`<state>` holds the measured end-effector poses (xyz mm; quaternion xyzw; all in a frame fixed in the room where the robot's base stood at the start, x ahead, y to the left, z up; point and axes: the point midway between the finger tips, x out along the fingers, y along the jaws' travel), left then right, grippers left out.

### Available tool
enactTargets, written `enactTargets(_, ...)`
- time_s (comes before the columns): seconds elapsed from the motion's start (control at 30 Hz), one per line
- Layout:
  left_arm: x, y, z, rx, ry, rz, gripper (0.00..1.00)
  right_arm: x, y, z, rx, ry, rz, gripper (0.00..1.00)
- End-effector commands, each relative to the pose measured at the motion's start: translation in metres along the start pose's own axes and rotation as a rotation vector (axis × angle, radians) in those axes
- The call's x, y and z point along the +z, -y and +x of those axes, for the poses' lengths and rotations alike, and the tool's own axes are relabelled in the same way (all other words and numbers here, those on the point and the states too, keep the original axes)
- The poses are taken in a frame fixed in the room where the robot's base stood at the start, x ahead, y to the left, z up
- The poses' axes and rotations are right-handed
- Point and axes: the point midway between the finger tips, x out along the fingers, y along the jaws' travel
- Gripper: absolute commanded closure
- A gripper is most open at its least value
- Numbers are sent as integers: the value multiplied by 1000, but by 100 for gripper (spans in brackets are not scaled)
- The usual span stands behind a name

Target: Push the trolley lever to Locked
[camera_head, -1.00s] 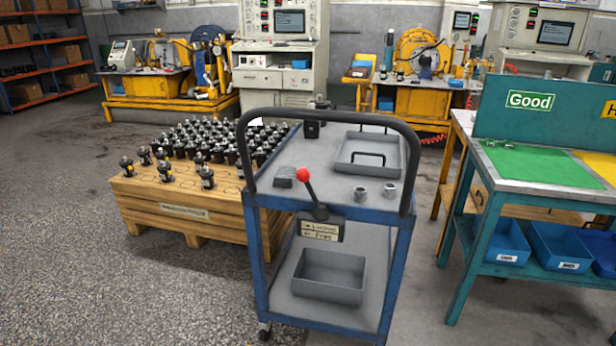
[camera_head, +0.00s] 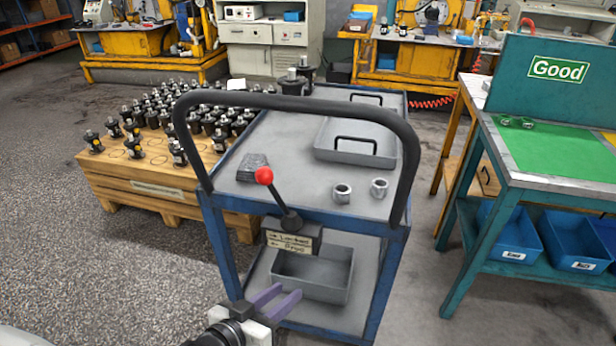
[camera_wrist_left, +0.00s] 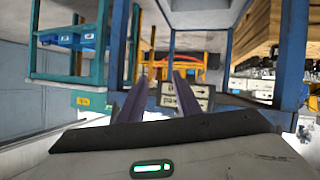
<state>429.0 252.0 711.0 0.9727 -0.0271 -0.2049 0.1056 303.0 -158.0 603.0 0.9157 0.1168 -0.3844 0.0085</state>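The trolley (camera_head: 300,150) is blue and grey with a dark push handle and stands in front of me. Its lever (camera_head: 277,200) has a red ball knob (camera_head: 264,176) and leans up and to the left from its pivot. Below the pivot a label plate (camera_head: 292,243) reads Locked above Free. My left gripper (camera_head: 279,297) has purple fingers, is open and empty, and is in front of the trolley, low and below the label plate, apart from the lever. The left wrist view shows its two fingers (camera_wrist_left: 160,98) apart, with the label plate (camera_wrist_left: 187,97) beyond. My right gripper is out of view.
Two metal rings (camera_head: 342,193) and a grey tray (camera_head: 353,142) are on the trolley top, with a grey bin (camera_head: 313,274) on its lower shelf. A wooden pallet (camera_head: 160,188) with several black motors stands left. A green table (camera_head: 550,170) stands right. The floor front left is clear.

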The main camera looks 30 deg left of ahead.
Motion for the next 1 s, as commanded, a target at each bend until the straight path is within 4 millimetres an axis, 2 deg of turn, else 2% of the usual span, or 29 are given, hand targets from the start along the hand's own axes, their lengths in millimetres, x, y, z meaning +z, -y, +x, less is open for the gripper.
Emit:
enactTargets(0.03, -45, 14, 7, -6, -100, -42, 70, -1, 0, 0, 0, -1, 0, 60)
enactTargets(0.1, -96, 31, 9, -6, -219, -106, 70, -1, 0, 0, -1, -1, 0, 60)
enactTargets(0.2, -149, 46, 7, 4, -345, -173, 70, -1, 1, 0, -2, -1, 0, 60)
enactTargets(0.3, -176, 53, 5, 14, -409, -207, 70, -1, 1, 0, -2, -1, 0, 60)
enactTargets(0.47, -189, 55, 18, 16, -426, -215, 70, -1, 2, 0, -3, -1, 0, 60)
enactTargets(0.8, -214, 56, 74, 17, -424, -213, 70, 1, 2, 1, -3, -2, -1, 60)
enactTargets(1.0, -220, 57, 92, 16, -421, -212, 70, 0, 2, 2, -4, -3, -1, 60)
